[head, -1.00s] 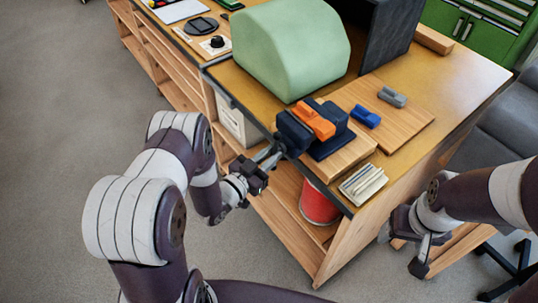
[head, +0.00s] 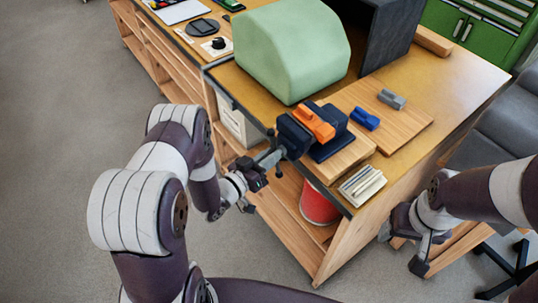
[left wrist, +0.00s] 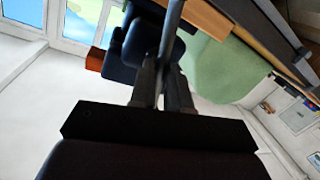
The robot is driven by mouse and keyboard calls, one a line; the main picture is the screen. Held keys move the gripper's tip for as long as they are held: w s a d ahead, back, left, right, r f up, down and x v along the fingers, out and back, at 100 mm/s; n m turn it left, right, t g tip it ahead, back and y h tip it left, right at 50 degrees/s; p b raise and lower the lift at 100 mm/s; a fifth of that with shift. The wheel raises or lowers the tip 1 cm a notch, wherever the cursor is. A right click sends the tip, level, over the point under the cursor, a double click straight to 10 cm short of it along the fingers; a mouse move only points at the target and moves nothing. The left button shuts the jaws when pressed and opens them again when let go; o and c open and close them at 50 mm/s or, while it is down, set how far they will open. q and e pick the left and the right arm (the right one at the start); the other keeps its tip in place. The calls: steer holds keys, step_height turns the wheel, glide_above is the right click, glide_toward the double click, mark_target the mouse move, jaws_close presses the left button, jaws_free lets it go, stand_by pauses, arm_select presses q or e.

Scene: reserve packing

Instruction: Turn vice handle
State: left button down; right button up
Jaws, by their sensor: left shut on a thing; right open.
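The dark blue vice (head: 331,146) sits on a wooden board at the bench's front edge, with an orange block (head: 316,122) in its jaws. Its grey screw and handle bar (head: 270,157) stick out to the front left. My left gripper (head: 262,168) is shut on the handle, just off the bench edge. In the left wrist view the grey bar (left wrist: 173,22) runs up from between the fingers, and the vice (left wrist: 148,45) shows behind. The exact contact is partly hidden. My right gripper (head: 420,260) is open and empty, low beside the bench's right side.
A blue block (head: 365,118) and a grey block (head: 391,98) lie on the board right of the vice. A large green rounded cover (head: 292,50) stands behind. A red bin (head: 319,204) sits below.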

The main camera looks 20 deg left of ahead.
arm_select(q)
steer(key=shift+w+a+r+n+g+p, duration=0.1)
steer(key=shift+n+g+p, duration=0.2)
steer(key=shift+n, duration=0.7)
steer(key=shift+w+a+r+n+g+p, duration=0.15)
steer(key=shift+n+p, duration=0.25)
steer(key=shift+n, duration=0.6)
steer(key=c, duration=1.1)
jaws_free()
steer(key=shift+f, duration=0.1)
steer(key=shift+c, duration=0.2)
steer(key=b+v, duration=0.2)
steer(key=v, duration=1)
steer(key=shift+f, duration=0.1)
